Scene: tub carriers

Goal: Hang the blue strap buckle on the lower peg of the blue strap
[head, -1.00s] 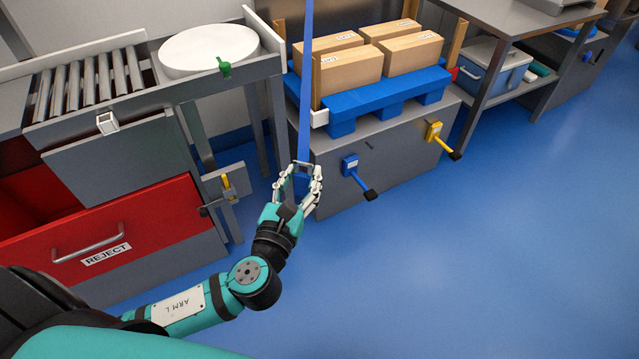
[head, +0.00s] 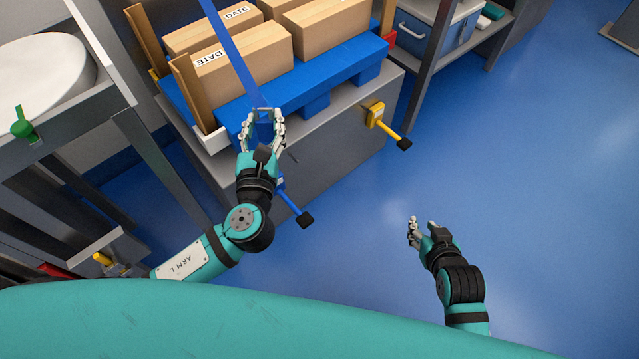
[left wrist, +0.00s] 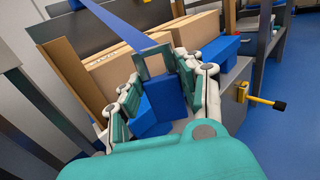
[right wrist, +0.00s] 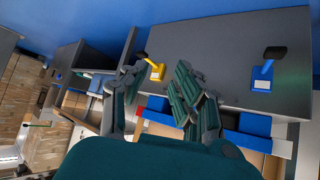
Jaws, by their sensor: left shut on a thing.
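My left gripper (head: 264,122) is shut on the blue strap buckle (left wrist: 166,97), a blue block with a grey metal frame on top. The blue strap (head: 229,40) runs from the buckle up past the cartons. In the head view the buckle is in front of the blue pallet's near edge. A blue lever fitting (head: 291,202) is below, partly hidden by my left arm. My right gripper (head: 419,229) is open and empty over the floor.
Cartons (head: 240,77) stand on the blue pallet (head: 297,89) atop the grey base (head: 340,128). A yellow lever (head: 377,116) juts from its face. A bench with a white disc (head: 45,65) is at left. The blue floor (head: 500,170) is open at right.

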